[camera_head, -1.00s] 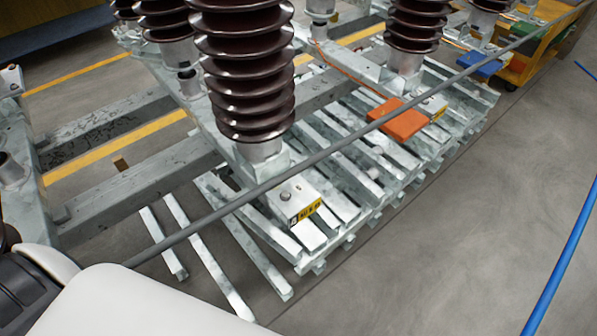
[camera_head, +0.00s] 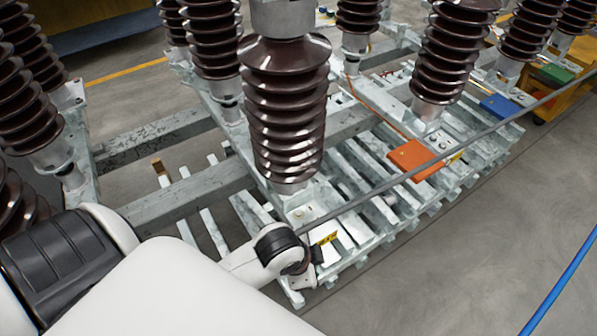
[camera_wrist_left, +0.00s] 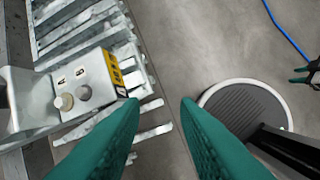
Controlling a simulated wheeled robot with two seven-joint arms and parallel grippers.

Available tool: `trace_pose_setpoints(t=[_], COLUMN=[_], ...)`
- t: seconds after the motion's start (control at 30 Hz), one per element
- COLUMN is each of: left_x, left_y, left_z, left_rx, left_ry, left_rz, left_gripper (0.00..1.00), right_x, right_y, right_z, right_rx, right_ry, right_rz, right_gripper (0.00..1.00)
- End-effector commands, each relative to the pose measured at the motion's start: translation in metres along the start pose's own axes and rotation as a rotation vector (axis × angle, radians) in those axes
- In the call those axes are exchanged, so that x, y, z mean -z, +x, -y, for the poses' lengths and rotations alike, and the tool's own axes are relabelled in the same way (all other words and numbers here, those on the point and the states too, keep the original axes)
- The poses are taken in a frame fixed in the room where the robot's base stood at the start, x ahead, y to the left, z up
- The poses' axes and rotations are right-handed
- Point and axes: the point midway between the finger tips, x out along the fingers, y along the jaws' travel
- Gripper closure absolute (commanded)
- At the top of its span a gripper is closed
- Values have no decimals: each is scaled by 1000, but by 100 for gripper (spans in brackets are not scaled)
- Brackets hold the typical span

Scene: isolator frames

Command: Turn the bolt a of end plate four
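A pale metal end plate (camera_head: 312,211) with a yellow label (camera_head: 327,239) sits at the foot of the nearest brown insulator. In the left wrist view the plate (camera_wrist_left: 40,103) is at the left, with bolt A (camera_wrist_left: 65,103) and bolt B (camera_wrist_left: 83,92) side by side, lettered above. The plate's number is not clearly readable. My left gripper (camera_wrist_left: 160,103) is open and empty, its green fingers right of the bolts and apart from them. In the head view my left wrist is by the plate's front, fingers mostly hidden. My right gripper (camera_wrist_left: 306,73) shows at the left wrist view's right edge, fingers apart.
Brown ribbed insulators (camera_head: 285,110) stand along the metal frame. A grey rod (camera_head: 420,166) crosses in front of the plates. An orange box (camera_head: 412,160) lies on a farther plate. A blue hose (camera_head: 565,280) runs on the clear floor at right.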

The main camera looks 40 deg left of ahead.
Motion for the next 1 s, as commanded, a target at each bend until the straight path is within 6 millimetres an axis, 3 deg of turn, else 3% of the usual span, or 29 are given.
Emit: trace_pose_setpoints(t=[0.03,0.3,0.47,0.6,0.8,1.0], left_x=[-16,-43,-43,-31,-13,-5], left_y=[-23,-27,-20,-17,-20,-9], left_z=[-6,-22,-51,-92,-132,-142], left_rx=[-11,-20,-25,1,63,86], left_ry=[127,722,1120,1458,1708,1753], left_rz=[19,-4,-95,-228,-360,-385], left_gripper=[71,71,71,71,71,71], right_x=[0,3,2,2,1,0], right_y=[-9,-9,-9,-9,-9,-9], right_z=[0,0,0,0,-2,-5], right_rx=[0,0,0,-1,-2,-6], right_ry=[0,0,0,-1,-2,-1], right_rz=[-2,-6,-6,-6,-4,-3], right_gripper=[64,64,64,64,64,64])
